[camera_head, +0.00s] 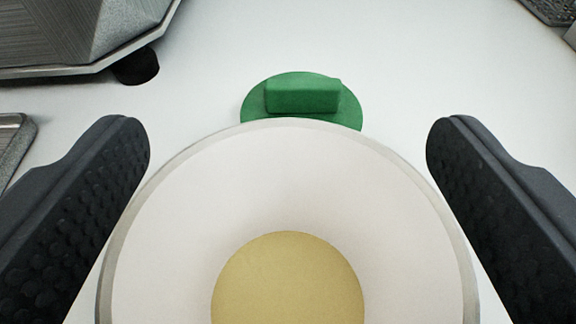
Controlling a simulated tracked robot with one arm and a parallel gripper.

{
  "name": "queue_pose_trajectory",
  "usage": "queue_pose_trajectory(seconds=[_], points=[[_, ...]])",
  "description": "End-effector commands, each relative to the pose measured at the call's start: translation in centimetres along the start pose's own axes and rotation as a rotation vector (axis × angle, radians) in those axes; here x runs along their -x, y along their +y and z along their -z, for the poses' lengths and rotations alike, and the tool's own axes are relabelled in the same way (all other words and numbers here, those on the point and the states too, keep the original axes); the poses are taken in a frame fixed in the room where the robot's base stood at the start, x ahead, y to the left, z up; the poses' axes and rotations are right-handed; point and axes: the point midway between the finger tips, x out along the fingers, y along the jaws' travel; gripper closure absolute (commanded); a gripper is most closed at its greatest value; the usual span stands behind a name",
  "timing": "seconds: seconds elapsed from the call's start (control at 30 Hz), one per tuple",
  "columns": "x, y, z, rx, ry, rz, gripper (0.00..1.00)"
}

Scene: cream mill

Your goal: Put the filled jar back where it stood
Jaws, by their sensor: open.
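The jar (180,220) is round and white with a wide rim, seen from above in the camera_head view at the bottom centre. Pale yellow contents (288,280) show as a disc at its bottom. My gripper (288,135) is open, with one dark studded finger on each side of the jar. White surface shows between the upper parts of the fingers and the rim; lower down I cannot tell whether they touch it. The jar's outer wall and base are hidden.
A green disc with a raised block (303,97) lies just beyond the jar, partly hidden by its rim. A grey metal machine (75,35) with a dark foot (136,66) stands at upper left. A metal tray edge (14,140) is at far left.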

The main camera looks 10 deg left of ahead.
Motion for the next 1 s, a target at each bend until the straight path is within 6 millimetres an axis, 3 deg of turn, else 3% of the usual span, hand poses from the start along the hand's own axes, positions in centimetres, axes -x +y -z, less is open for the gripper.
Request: queue_pose_trajectory(seconds=[0.17,0.7,1.0], points=[[1.6,-0.1,-0.1,0.001,-0.003,0.001,0.17],[10.0,-0.1,0.0,0.001,-0.001,0.003,0.17],[12.0,0.0,0.1,0.000,0.000,0.001,0.17]])
